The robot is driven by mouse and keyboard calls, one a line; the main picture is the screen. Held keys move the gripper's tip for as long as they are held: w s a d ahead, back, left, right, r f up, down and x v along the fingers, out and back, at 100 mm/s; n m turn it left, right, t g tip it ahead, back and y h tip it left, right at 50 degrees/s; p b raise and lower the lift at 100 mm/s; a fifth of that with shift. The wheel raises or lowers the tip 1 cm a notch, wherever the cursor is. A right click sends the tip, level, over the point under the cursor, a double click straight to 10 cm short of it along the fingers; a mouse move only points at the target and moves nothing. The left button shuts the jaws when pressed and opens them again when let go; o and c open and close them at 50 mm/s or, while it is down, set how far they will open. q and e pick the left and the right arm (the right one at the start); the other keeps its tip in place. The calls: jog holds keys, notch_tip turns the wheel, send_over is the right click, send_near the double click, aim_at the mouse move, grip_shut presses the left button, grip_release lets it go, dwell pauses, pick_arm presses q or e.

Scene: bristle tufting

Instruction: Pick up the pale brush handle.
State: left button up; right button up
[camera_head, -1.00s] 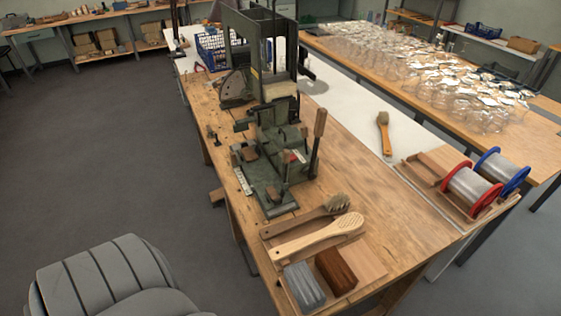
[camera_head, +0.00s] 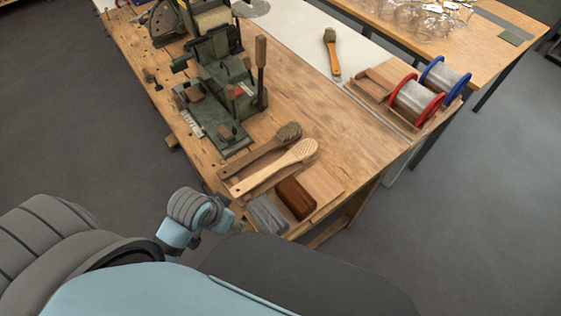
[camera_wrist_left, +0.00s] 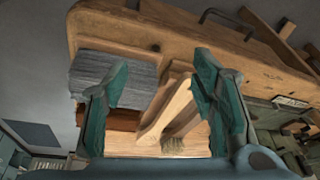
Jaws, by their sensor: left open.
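The pale brush handle (camera_head: 276,167), with its drilled oval head, lies in a shallow wooden tray (camera_head: 233,203) at the bench's near end. Beside it lies a darker wooden brush (camera_head: 262,151) with a bristle tuft. In the left wrist view the pale handle (camera_wrist_left: 163,112) shows beyond and between the fingers, apart from them. My left gripper (camera_wrist_left: 162,75) is open and empty. In the head view only part of it (camera_head: 237,227) shows, just off the bench's near edge; the fingertips are unclear. My right gripper is not in view.
Grey bristle bundles (camera_head: 266,215) and a brown block (camera_head: 296,197) sit near the pale handle. A green tufting machine (camera_head: 222,95) with an upright lever stands farther back. Wire spools (camera_head: 416,98) and another brush (camera_head: 331,52) are at the right. Bench surface between is clear.

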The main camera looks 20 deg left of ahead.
aim_at(269, 170)
pick_arm(q)
jog(key=w+a+r+m+h, duration=0.15)
jog(key=w+r+m, duration=0.4)
jog(key=w, duration=0.95)
jog(key=shift+n+h, duration=0.45)
jog(key=shift+n, duration=0.2)
jog(key=b+x, duration=0.1)
jog(key=x, duration=0.3)
jog(key=b+x, duration=0.1)
jog(key=x, duration=0.3)
jog(key=w+b+x, duration=0.1)
jog(key=x, duration=0.3)
jog(key=shift+d+r, duration=0.1)
jog(key=shift+d, duration=0.3)
jog(key=shift+r, duration=0.1)
grip_shut()
jog(key=shift+r, duration=0.1)
